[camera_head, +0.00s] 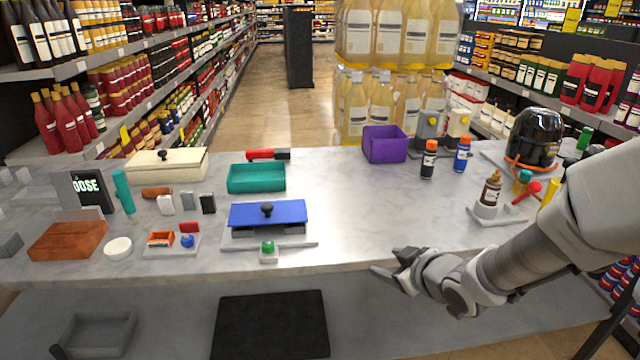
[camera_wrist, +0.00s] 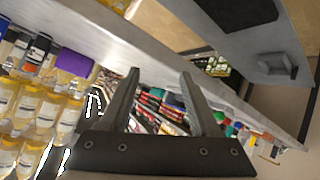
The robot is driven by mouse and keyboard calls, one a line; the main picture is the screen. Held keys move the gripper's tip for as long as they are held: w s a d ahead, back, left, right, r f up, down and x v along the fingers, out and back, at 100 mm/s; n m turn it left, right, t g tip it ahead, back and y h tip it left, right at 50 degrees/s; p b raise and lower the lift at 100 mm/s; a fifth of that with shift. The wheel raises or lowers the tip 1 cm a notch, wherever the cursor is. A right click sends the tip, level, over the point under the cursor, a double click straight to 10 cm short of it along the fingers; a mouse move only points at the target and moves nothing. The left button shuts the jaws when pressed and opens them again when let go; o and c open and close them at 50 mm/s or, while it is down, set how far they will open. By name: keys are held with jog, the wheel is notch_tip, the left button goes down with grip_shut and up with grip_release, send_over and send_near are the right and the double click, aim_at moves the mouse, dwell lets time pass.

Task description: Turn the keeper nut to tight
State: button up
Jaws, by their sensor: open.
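I cannot tell for certain which part is the keeper nut. On the right of the counter stands a black dome-shaped unit (camera_head: 535,135) with an orange band or hose around its base. Small parts stand in front of it: a teal-topped piece (camera_head: 522,180), a red-knobbed lever (camera_head: 528,190) and a yellow cylinder (camera_head: 548,192). My gripper (camera_head: 388,270) is open and empty at the counter's front edge, well left of these parts. In the wrist view my gripper (camera_wrist: 160,76) has its two fingers spread with nothing between them.
A brown bottle (camera_head: 491,188) stands in a white holder near my forearm. A blue-topped press (camera_head: 268,213), teal tray (camera_head: 256,178) and purple bin (camera_head: 385,144) are farther left. The counter's middle (camera_head: 345,205) is clear. A black mat (camera_head: 270,325) lies below the front edge.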

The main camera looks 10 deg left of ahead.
jog(key=s+a+f+n+y+b, duration=0.1)
jog(key=s+a+f+y+b, duration=0.25)
jog(key=a+y, duration=0.3)
jog(key=y+b, duration=0.4)
jog(key=b, duration=0.2)
send_near(273, 249)
jog(key=shift+n+g, duration=0.4)
jog(key=x, duration=1.1)
jog(key=shift+w+a+r, duration=0.1)
jog(key=shift+w+r, duration=0.1)
jog(key=shift+r, duration=0.05)
grip_shut()
